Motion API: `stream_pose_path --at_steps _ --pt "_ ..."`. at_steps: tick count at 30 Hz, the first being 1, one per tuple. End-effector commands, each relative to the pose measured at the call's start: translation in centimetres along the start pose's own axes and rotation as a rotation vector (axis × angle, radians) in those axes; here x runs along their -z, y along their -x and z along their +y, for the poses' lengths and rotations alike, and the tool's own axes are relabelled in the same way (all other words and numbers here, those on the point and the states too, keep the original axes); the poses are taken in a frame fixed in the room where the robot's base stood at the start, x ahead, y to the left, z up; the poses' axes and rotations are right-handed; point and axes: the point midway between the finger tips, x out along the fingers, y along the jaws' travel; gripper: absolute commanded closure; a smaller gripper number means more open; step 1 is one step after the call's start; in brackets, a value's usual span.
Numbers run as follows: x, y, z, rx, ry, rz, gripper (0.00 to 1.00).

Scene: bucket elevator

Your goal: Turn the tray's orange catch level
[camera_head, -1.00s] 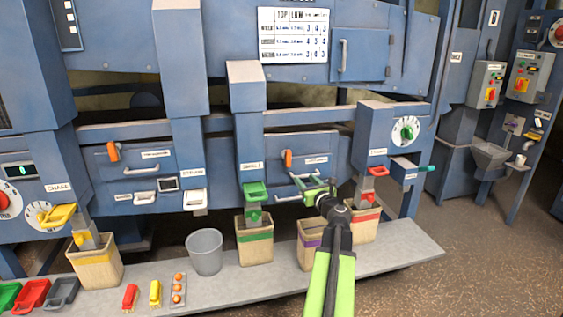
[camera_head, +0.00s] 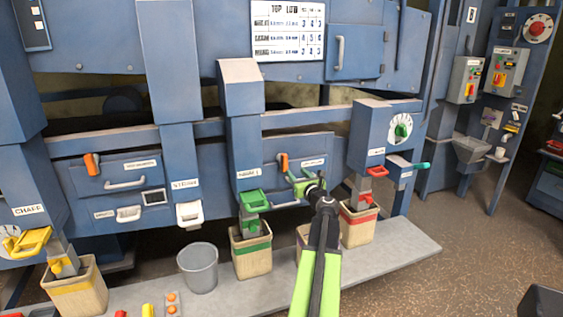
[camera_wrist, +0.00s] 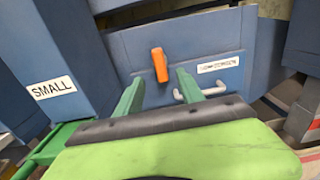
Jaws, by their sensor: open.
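An orange catch (camera_head: 283,162) stands near upright on the blue right-hand tray front. In the wrist view the catch (camera_wrist: 159,65) leans slightly and appears just beyond the gap between my finger tips. The tray front (camera_wrist: 200,45) carries a label and a pale handle (camera_wrist: 203,90). My gripper (camera_head: 299,183) is open, with green fingers in front of this tray, below the catch in the head view. In the wrist view my gripper (camera_wrist: 158,83) has nothing between its fingers. A second orange catch (camera_head: 91,163), also near upright, is on the left tray front (camera_head: 130,170).
A green scoop-like gate (camera_head: 253,200) hangs left of my arm above a bin (camera_head: 252,260). A red-marked bin (camera_head: 358,226) stands to the right. A grey bucket (camera_head: 198,268) stands on the ledge. Floor is open at right.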

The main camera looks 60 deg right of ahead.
Motion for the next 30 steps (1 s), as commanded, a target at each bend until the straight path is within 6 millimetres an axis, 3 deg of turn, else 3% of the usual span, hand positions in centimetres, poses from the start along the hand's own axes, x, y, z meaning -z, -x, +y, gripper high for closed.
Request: stream_pose_path --at_steps 1,9,15,20,28,30 --pt "0.0 -1.9 -0.1 -0.002 0.000 0.000 0.55" --pt "0.0 -8.8 0.5 -0.008 0.000 0.000 0.55" --pt "0.0 -12.3 0.7 -0.008 0.000 0.000 0.55" --pt "0.0 -13.3 0.7 -0.007 0.000 0.000 0.55" --pt "0.0 -13.4 0.8 -0.008 0.000 0.000 0.55" --pt "0.0 -13.4 0.8 -0.008 0.000 0.000 0.64"
